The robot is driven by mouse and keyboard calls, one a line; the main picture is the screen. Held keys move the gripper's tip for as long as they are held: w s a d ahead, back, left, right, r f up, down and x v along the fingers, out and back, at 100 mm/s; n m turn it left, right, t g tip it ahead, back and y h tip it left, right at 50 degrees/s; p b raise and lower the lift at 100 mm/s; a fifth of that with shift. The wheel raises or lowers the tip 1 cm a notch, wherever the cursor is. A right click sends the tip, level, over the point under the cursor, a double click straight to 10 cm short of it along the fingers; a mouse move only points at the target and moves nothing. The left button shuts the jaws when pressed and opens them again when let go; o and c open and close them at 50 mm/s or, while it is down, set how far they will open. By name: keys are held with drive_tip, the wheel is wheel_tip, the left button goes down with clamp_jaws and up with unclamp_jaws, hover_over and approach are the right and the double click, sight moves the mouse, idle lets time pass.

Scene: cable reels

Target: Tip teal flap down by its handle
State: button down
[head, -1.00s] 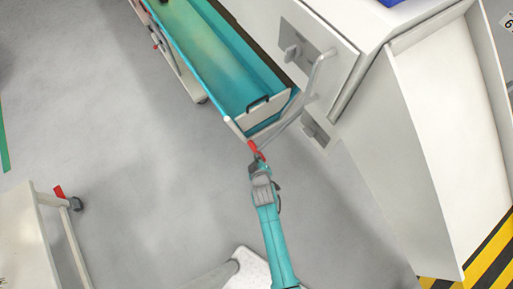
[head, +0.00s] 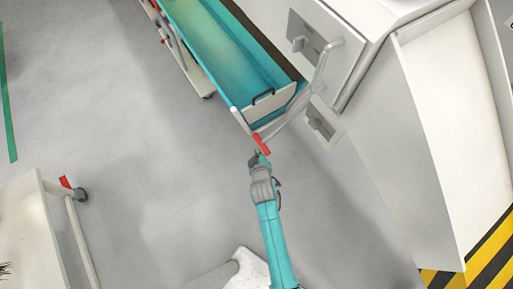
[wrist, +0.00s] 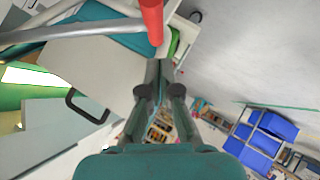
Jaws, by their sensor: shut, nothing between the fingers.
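The teal panels form a long trough (head: 222,55) at the upper middle of the head view. Its near end has a white plate with a black handle (head: 264,96); the plate (wrist: 92,70) and black handle (wrist: 72,104) also show in the wrist view. I cannot tell which teal part is the flap. A red grip (head: 261,143) on a grey bent bar (head: 300,103) is just beyond my gripper (head: 260,156). In the wrist view the red grip (wrist: 152,18) is ahead of my gripper (wrist: 160,65), whose fingers are shut and empty. Contact cannot be judged.
A white cabinet (head: 385,170) stands to the right of the bar. A pale cart (head: 40,235) with a red part is at the lower left. Blue bins (wrist: 268,135) show at the right of the wrist view. Grey floor (head: 130,120) lies open left of my arm.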

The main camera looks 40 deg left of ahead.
drive_tip(key=v, duration=0.8)
drive_tip(key=shift+s+a, duration=0.25)
drive_tip(key=shift+s, duration=0.1)
drive_tip(key=shift+r, duration=0.15)
drive_tip(key=s+d+r+m+t+h, duration=0.1)
drive_tip(key=s+d+r+m+t, duration=0.2)
drive_tip(key=d, duration=0.9)
drive_tip(key=s+d+r+m+h, duration=0.1)
drive_tip(key=s+d+m, duration=0.35)
drive_tip(key=d, duration=0.65)
drive_tip(key=s+d+r+m+t+h, duration=0.1)
drive_tip(key=s+d+r+m+h, duration=0.1)
drive_tip(key=s+d+r+m, duration=0.2)
drive_tip(key=s+d+r+m+t+h, duration=0.2)
drive_tip(key=s+d+r+m+h, duration=0.1)
drive_tip(key=s+d+r, duration=0.6)
wheel_tip(320, 180, up, 7)
drive_tip(key=s+m, duration=0.1)
drive_tip(key=s, duration=0.2)
drive_tip(key=shift+d+f+m+t, duration=0.2)
drive_tip(key=shift+d+m+t, duration=0.05)
drive_tip(key=shift+m+t, duration=0.1)
